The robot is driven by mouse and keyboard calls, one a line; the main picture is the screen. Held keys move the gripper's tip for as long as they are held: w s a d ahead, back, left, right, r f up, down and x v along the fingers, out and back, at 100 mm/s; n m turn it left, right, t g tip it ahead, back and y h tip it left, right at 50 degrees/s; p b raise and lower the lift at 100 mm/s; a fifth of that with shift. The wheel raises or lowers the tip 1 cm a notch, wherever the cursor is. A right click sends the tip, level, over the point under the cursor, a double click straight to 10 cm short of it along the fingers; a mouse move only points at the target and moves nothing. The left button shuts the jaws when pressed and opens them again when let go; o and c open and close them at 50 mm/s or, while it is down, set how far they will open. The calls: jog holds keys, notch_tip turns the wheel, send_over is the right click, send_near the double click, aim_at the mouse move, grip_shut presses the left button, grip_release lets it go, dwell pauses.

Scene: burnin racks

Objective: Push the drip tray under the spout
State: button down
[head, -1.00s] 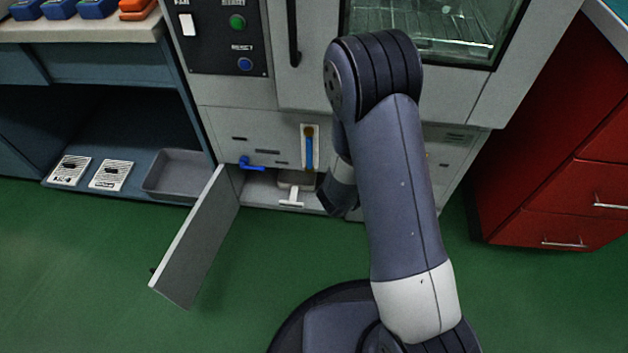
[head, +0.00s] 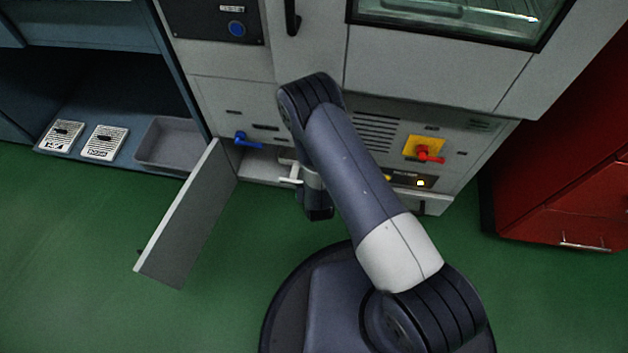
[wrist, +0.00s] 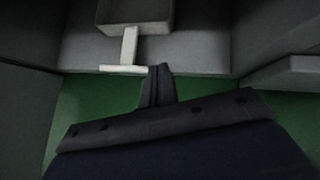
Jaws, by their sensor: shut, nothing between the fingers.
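The drip tray (wrist: 140,24) is a small pale grey tray with a T-shaped handle (wrist: 129,50). It sits on the floor of the low cabinet bay. In the head view only its pale handle (head: 290,174) shows clearly, at the bay's front; my arm covers the rest. My gripper (wrist: 159,72) is shut and empty, just in front of the handle's crossbar and toward its right end. I cannot tell whether it touches the bar. In the head view my wrist hides the fingertips. The spout is not visible in either view.
A grey door (head: 186,222) stands open left of the bay, and a blue valve lever (head: 246,140) is above it. A red-handled yellow switch (head: 424,150) is at right. A grey bin (head: 170,145) lies on the left shelf. Green floor in front is clear.

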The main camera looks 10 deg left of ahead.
jog(key=b+x, duration=0.3)
jog(key=x, duration=0.4)
jog(key=shift+w+f, duration=0.25)
jog(key=shift+w+a+r+b, duration=0.15)
jog(key=shift+w+b, duration=0.15)
jog(key=shift+w, duration=0.25)
jog(key=shift+w+a+r+b, duration=0.15)
jog(key=shift+w+b, duration=0.1)
jog(key=shift+w, duration=0.35)
jog(key=shift+w+a, duration=0.15)
jog(key=shift+w, duration=0.4)
jog(key=shift+w, duration=0.1)
